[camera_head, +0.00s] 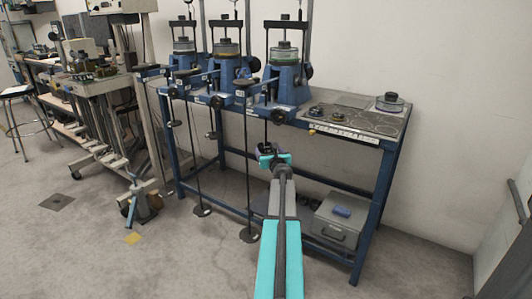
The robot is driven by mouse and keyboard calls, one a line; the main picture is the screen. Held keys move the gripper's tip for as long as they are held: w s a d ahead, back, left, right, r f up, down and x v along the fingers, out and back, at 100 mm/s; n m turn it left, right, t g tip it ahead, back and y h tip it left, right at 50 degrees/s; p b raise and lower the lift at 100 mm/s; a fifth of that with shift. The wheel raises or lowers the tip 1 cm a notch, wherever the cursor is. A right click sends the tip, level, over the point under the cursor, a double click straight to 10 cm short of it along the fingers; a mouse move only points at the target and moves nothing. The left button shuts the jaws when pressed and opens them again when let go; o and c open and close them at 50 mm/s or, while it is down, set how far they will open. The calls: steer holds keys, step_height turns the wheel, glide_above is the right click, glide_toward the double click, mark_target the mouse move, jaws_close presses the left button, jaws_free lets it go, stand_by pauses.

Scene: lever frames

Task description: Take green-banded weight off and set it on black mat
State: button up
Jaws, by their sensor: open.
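Three blue lever frames stand in a row on the bench. The right frame (287,75) carries a round cell with a green band (284,54). Long rods hang in front of the bench, with black discs at their lower ends (249,236) (202,211). I cannot make out a green band on these discs. My gripper (267,149) is open, in front of the bench edge below the right frame; I see nothing in it.
The bench's right end has a grey panel with marked circles (375,124) and a dark round weight (391,102). A grey metal box (338,222) sits on the lower shelf. Other equipment (100,85) and a stool (18,110) stand at left. The front floor is mostly clear.

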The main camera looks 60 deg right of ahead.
mark_target(266, 148)
steer(key=shift+w+d+f, duration=0.3)
steer(key=shift+f, duration=0.1)
steer(key=shift+x, duration=2.2)
steer(key=shift+f, duration=0.1)
steer(key=shift+c, duration=0.4)
steer(key=c, duration=1.1)
steer(key=shift+c, duration=1.3)
steer(key=shift+r+p, duration=0.4)
steer(key=shift+r, duration=0.1)
steer(key=shift+s+a, duration=0.15)
steer(key=shift+s+a, duration=0.25)
